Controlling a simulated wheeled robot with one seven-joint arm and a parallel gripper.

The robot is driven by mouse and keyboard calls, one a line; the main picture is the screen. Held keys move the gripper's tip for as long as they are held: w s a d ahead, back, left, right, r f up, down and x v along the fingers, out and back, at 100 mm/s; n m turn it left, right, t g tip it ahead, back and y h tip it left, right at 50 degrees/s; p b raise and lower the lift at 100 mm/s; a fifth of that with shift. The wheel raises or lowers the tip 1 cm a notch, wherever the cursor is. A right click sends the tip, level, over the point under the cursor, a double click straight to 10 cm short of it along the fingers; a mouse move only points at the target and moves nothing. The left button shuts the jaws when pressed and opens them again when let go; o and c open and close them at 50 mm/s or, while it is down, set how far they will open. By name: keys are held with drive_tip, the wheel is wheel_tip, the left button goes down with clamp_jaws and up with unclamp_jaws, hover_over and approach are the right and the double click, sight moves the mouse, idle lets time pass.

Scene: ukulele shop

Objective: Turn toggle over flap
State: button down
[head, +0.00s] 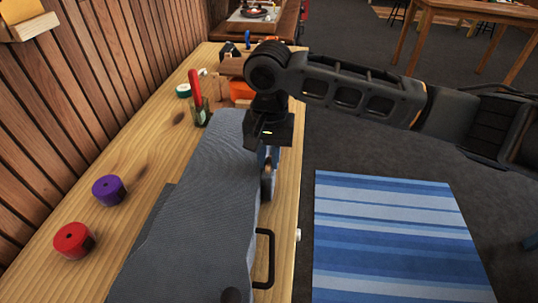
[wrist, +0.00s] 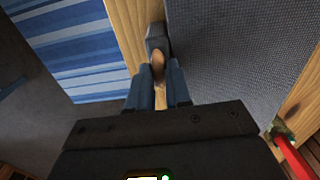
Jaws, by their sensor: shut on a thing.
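A grey fabric-covered case (head: 200,190) lies on the wooden bench, with a dark handle (head: 270,262) on its right side. My gripper (head: 268,165) points down at the case's right edge, beyond the handle. In the wrist view its two blue fingers (wrist: 158,88) are shut on a small brown toggle (wrist: 158,66). A grey flap (wrist: 156,38) lies just past the toggle at the case's edge. In the head view a grey rounded piece, probably the flap (head: 267,187), shows just below the fingers.
Purple (head: 108,190) and red (head: 74,240) rolls stand on the bench (head: 150,150) left of the case. A red-handled tool (head: 195,85) stands in a holder beyond it. The floor around the striped rug (head: 390,240) is open.

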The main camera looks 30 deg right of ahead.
drive_tip(key=shift+r, duration=0.1)
drive_tip(key=n+p, duration=0.2)
drive_tip(key=n, duration=0.2)
drive_tip(key=n+p, duration=0.2)
drive_tip(key=n, duration=0.2)
drive_tip(key=n+p, duration=0.1)
drive_tip(key=n, duration=0.4)
drive_tip(key=n+p, duration=0.1)
drive_tip(key=n, duration=0.3)
drive_tip(key=shift+n, duration=0.3)
idle(0.5)
drive_tip(key=c, duration=1)
unclamp_jaws()
drive_tip(key=shift+c, duration=0.2)
